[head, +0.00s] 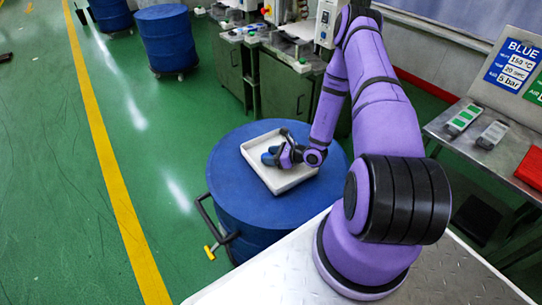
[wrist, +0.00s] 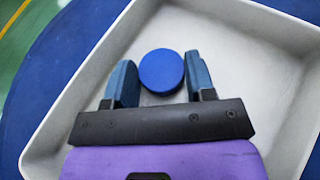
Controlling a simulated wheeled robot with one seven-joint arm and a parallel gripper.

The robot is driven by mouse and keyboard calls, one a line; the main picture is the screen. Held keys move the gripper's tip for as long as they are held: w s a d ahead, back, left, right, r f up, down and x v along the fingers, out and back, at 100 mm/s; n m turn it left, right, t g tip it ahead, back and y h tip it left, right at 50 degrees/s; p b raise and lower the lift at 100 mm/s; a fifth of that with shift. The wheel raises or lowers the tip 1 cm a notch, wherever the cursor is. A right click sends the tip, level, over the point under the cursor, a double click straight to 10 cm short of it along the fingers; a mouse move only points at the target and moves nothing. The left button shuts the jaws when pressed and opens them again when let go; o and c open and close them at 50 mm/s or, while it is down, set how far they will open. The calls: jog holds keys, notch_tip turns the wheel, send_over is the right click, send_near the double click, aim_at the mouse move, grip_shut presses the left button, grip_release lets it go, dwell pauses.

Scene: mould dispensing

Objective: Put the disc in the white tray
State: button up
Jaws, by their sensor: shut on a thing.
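The blue disc (wrist: 162,71) is round and flat. In the wrist view it sits between the two blue fingers of my gripper (wrist: 162,84), which is shut on it. The white tray (wrist: 70,82) is a square, shallow tray, and its floor shows behind the disc and fingers. In the head view the tray (head: 297,185) stands on a blue drum, and my gripper (head: 270,156) is over its inside, near the middle. I cannot tell whether the disc touches the tray floor. The disc is hard to tell from the fingers in the head view.
The blue drum (head: 238,205) has a dark handle bar with a yellow end at its front left. Another blue drum (head: 167,40) stands farther back. A metal table with signs and a red box (head: 531,168) is at the right.

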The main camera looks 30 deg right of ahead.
jog(key=o, duration=1.1)
jog(key=shift+f, duration=0.1)
jog(key=shift+s+d+r, duration=0.1)
jog(key=shift+r, duration=0.1)
jog(key=v, duration=1.1)
jog(key=shift+s+d+r, duration=0.15)
jog(key=shift+s+r, duration=0.05)
jog(key=shift+s, duration=0.05)
